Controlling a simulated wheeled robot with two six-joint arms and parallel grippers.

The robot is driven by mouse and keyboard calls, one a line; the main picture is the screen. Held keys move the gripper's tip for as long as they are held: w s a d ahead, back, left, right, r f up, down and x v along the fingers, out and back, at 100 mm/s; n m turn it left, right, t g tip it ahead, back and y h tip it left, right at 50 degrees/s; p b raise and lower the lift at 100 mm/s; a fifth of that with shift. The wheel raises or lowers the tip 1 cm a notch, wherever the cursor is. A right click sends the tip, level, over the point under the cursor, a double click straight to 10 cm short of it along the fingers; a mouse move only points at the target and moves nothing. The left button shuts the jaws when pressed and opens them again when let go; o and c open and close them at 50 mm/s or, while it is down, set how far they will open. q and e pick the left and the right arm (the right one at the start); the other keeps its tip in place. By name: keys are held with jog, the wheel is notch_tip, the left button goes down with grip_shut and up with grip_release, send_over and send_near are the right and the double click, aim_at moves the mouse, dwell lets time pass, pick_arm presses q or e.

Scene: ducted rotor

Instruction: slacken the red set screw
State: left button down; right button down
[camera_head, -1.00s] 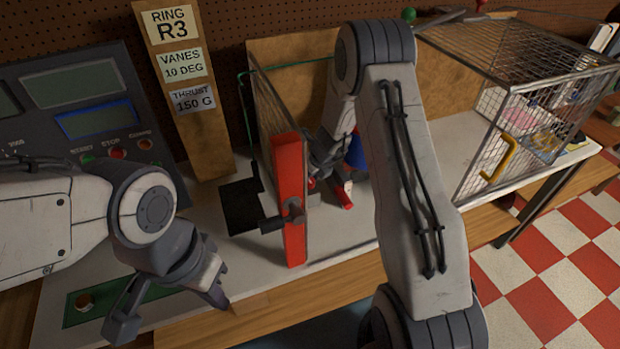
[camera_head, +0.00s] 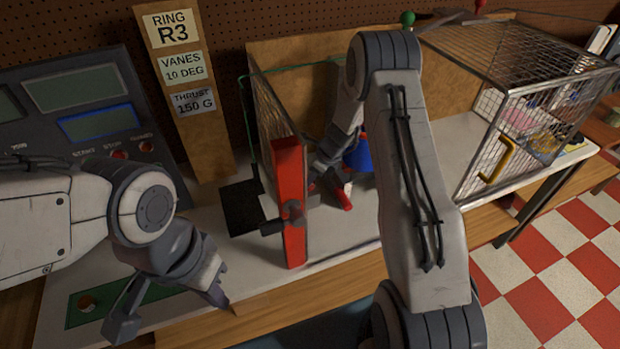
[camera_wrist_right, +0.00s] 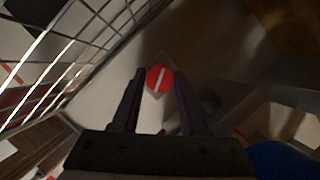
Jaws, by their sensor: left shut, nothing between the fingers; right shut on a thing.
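The red set screw (camera_wrist_right: 159,78), a round red head with a pale slot, sits between the fingertips of my right gripper (camera_wrist_right: 160,88) in the right wrist view. The slot stands nearly upright, leaning slightly right. The gripper is shut on the screw head. In the head view my right gripper (camera_head: 322,182) reaches down behind the red-edged mesh panel, and the screw cannot be made out clearly there.
A red upright post (camera_head: 289,210) with a dark knob edges the mesh panel, left of my right gripper. A blue part (camera_head: 358,154) is close behind that gripper. A wire cage (camera_head: 510,120) stands at right. A green mat (camera_head: 85,303) lies front left.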

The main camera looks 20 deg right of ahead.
jog(key=n+g, duration=0.1)
jog(key=n, duration=0.2)
jog(key=shift+w+d+y, duration=0.1)
jog(key=shift+y, duration=0.2)
jog(key=shift+n+g, duration=0.3)
jog(key=shift+n, duration=0.5)
jog(key=n+g+b, duration=0.1)
jog(key=n, duration=0.1)
jog(key=n+b, duration=0.1)
jog(key=n, duration=0.1)
jog(key=shift+w+f+n+g+y, duration=0.1)
jog(key=shift+w+n+g+y, duration=0.05)
jog(key=shift+n+g+y, duration=0.2)
jog(key=shift+n+g+b, duration=0.65)
jog(key=shift+n+b, duration=0.05)
jog(key=shift+n, duration=0.95)
jog(key=shift+c, duration=2.2)
grip_release()
